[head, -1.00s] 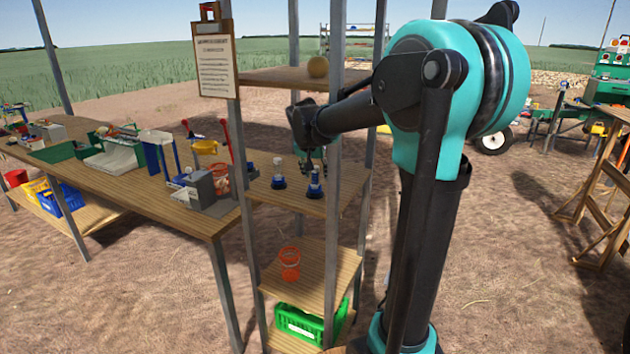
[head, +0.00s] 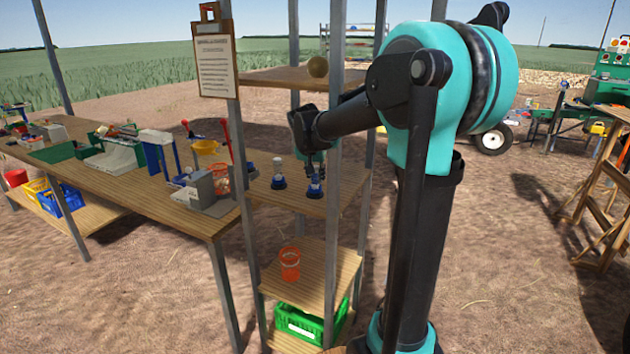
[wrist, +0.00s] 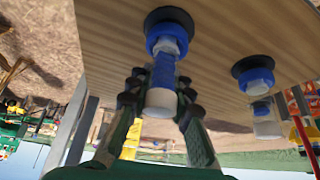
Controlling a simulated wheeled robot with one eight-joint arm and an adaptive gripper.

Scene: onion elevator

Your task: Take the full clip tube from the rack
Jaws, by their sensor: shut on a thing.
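Two clip tubes stand upright on black round bases on a wooden rack shelf (head: 340,190). The nearer clip tube (head: 314,188) has a blue collar, and in the wrist view its body (wrist: 163,70) looks filled with blue below a white end cap. My gripper (head: 315,160) is shut on this tube, with its dark fingers (wrist: 160,92) on either side of the body. The tube's base still touches the shelf, as far as I can see. The other clip tube (head: 278,180) stands to the left, and its body (wrist: 265,118) looks clear in the wrist view.
Rack posts (head: 334,140) stand close to my arm. A lower shelf holds an orange cup (head: 290,263), with a green crate (head: 300,322) below. A crowded workbench (head: 150,195) adjoins on the left.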

